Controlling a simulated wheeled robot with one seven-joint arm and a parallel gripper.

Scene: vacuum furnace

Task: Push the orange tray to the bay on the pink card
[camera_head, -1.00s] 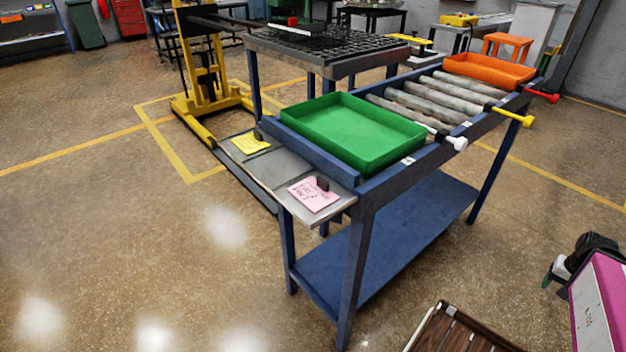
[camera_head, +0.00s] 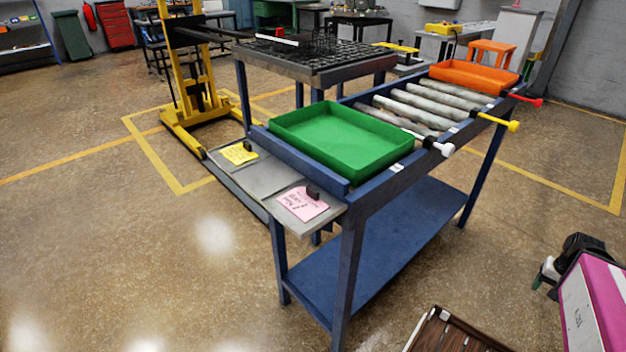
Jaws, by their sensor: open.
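The orange tray (camera_head: 474,77) sits at the far right end of the blue roller table (camera_head: 385,190), beyond the grey rollers (camera_head: 425,105). A green tray (camera_head: 340,137) sits at the near left end of the same table. The pink card (camera_head: 303,204) lies on a grey shelf at the table's near end, with a small dark block on its edge. Its handwriting is too small to read. A yellow card (camera_head: 239,154) lies farther back on that shelf. My gripper is not in view.
White (camera_head: 445,149), yellow (camera_head: 513,125) and red (camera_head: 538,102) knobs stick out from the table's right side. A dark grid-topped table (camera_head: 315,62) stands behind, with a yellow lift (camera_head: 190,100) to its left. A pink box (camera_head: 595,300) is at lower right. Floor left is clear.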

